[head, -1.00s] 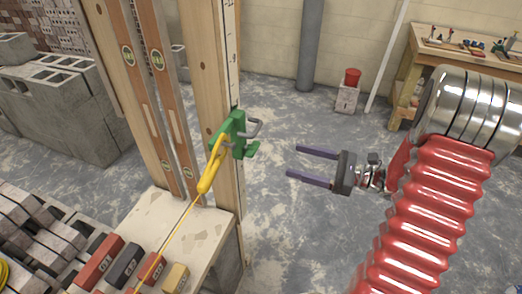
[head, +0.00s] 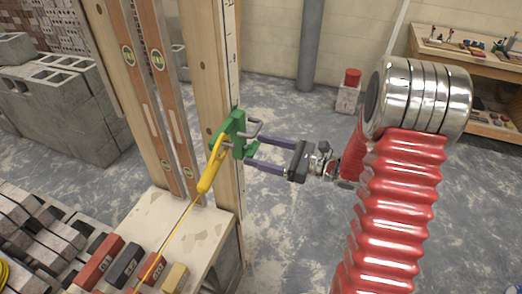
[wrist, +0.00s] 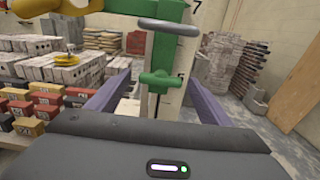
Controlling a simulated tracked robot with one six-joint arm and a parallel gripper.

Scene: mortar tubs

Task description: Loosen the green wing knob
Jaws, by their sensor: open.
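A green clamp (head: 226,128) sits on the upright wooden post, which carries a measuring scale. Its green wing knob (head: 249,149) sticks out to the right, below a grey metal loop (head: 262,139). In the wrist view the wing knob (wrist: 162,79) is a small green T-shape near the middle. My gripper (head: 251,151) is open, its two purple fingers reaching left to the clamp. In the wrist view the fingers (wrist: 159,82) stand on both sides of the knob, with a visible gap each side. The finger tips are partly hidden behind the clamp parts in the head view.
A yellow line holder (head: 211,168) hangs on the clamp, its taut line running down left. Wooden spirit levels (head: 163,78) lean left of the post. Numbered blocks (head: 125,265) lie on the slab below. The floor right of the post is open.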

